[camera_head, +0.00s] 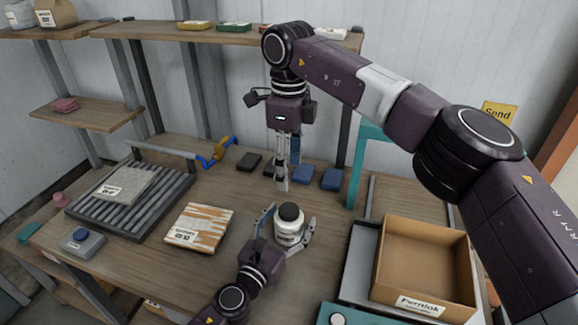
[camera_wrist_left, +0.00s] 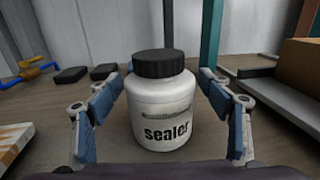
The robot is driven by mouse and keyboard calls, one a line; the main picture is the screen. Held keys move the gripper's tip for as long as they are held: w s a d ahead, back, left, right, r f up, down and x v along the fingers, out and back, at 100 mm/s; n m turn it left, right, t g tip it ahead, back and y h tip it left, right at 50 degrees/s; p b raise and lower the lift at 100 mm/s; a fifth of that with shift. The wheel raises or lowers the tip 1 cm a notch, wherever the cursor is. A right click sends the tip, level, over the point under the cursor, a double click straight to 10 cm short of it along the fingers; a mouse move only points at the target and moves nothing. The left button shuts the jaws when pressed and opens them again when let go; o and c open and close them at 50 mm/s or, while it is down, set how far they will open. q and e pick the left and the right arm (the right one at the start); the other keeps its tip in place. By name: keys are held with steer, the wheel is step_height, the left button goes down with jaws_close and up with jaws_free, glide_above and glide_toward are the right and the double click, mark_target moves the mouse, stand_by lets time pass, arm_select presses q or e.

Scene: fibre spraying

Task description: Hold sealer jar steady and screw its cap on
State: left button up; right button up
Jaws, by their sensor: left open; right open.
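The sealer jar (camera_head: 289,230) is white and stands upright on the wooden bench. Its black cap (camera_head: 289,212) sits on its top. In the left wrist view the jar (camera_wrist_left: 163,110) shows its "sealer" label, with the black cap (camera_wrist_left: 158,63) level on it; I cannot tell how tight it is. My left gripper (camera_head: 287,220) is open, its fingers on both sides of the jar with gaps visible in the wrist view. My right gripper (camera_head: 282,184) points down above the bench, behind the jar and apart from it. It holds nothing visible.
An open cardboard box (camera_head: 425,265) stands at the right. An orange-striped package (camera_head: 198,228) lies left of the jar, beside a ribbed rack (camera_head: 130,197). Small dark and blue blocks (camera_head: 331,179) lie behind. A teal post (camera_head: 359,165) rises behind right.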

arm_select(q)
steer(key=shift+s, duration=0.1)
steer(key=v, duration=1.2)
